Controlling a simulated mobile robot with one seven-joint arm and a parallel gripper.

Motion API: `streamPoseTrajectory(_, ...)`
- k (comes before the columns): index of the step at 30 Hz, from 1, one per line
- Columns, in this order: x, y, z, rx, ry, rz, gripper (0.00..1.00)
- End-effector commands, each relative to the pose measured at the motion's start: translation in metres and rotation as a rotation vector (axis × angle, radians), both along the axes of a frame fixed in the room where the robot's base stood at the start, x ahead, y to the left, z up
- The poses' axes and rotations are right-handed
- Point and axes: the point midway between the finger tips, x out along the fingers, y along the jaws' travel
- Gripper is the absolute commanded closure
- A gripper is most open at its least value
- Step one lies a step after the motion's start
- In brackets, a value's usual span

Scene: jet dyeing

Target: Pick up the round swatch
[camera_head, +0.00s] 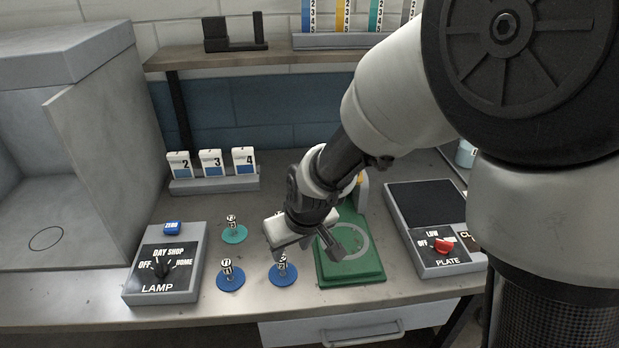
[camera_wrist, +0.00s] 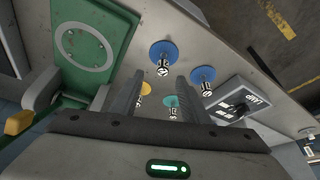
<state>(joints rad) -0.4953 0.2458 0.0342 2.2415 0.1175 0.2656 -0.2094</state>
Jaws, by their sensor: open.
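Several round discs with small numbered tags lie on the bench; I cannot tell which one is the round swatch. In the head view they are a teal disc (camera_head: 236,235), a left blue disc (camera_head: 231,280) and a right blue disc (camera_head: 283,277). The wrist view shows the blue discs (camera_wrist: 172,46) (camera_wrist: 209,72), a yellow disc (camera_wrist: 146,86) and the teal disc (camera_wrist: 170,100). My gripper (camera_head: 308,250) is open and empty above the bench, between the discs and the green board. In the wrist view its fingers (camera_wrist: 160,88) frame the yellow disc, which my gripper hides in the head view.
The green board (camera_head: 350,272) with a pale ring is right of the discs. A lamp switch box (camera_head: 164,285) stands at left, a plate control box (camera_head: 440,262) at right. Numbered blocks (camera_head: 213,182) stand behind. A grey booth (camera_head: 85,180) fills the far left.

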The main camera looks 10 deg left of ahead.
Motion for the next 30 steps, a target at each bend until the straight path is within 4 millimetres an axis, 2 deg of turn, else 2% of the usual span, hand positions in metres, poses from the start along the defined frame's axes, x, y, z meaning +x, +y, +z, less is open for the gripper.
streamPoseTrajectory(1,0.003,0.002,-0.012,-0.002,0.005,0.0,0.58)
streamPoseTrajectory(4,0.008,0.006,-0.027,-0.002,0.003,0.0,0.58)
streamPoseTrajectory(13,0.016,0.015,-0.046,0.0,0.001,0.001,0.58)
streamPoseTrajectory(18,0.025,0.03,-0.067,-0.002,0.003,0.002,0.58)
streamPoseTrajectory(21,0.03,0.031,-0.079,-0.001,0.003,-0.001,0.58)
streamPoseTrajectory(30,0.033,0.033,-0.085,0.001,-0.001,0.0,0.58)
